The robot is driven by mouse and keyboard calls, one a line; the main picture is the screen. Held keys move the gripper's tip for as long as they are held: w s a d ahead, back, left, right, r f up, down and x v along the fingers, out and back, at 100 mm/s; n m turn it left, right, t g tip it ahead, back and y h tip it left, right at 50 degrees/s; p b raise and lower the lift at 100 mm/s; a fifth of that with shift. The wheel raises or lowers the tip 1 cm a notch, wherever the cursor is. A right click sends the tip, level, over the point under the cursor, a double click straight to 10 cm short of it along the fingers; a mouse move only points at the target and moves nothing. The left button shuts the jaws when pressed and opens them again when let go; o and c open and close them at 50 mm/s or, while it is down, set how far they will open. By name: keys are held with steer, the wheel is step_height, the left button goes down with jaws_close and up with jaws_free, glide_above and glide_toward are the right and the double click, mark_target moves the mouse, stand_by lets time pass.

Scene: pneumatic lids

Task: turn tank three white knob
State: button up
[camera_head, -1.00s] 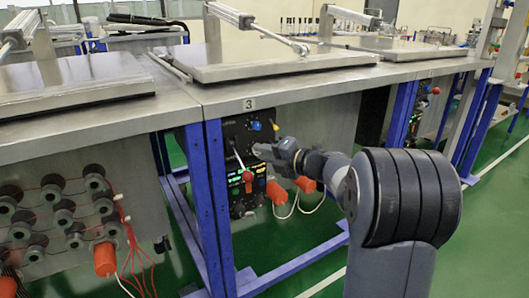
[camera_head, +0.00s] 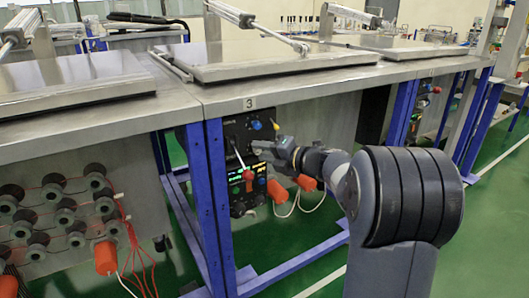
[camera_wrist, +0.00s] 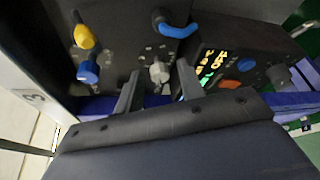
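The white knob (camera_wrist: 160,72), greyish in this light, sits on the dark control panel (camera_wrist: 118,42) in the wrist view. My gripper (camera_wrist: 157,67) is open, with one finger on each side of the knob in the picture and a visible gap to both. I cannot tell how deep the fingertips reach around it. In the head view my gripper (camera_head: 262,149) is at the panel (camera_head: 240,130) under the tag marked 3 (camera_head: 249,104). The white knob is not discernible there, near my gripper.
A blue knob (camera_wrist: 88,72), a yellow knob (camera_wrist: 84,37) and a blue curved handle (camera_wrist: 175,28) are close by. A lit display (camera_wrist: 208,68) lies to the right. A red-ended lever (camera_head: 248,175) and the blue table leg (camera_head: 218,190) stand near my gripper in the head view.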

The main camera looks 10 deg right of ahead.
steer(key=shift+o, duration=0.2)
steer(key=p+v, duration=0.2)
steer(key=v, duration=0.9)
steer(key=shift+p, duration=0.35)
steer(key=shift+a, duration=0.1)
steer(key=b+x, duration=0.2)
steer(key=x, duration=0.9)
steer(key=shift+b, duration=0.4)
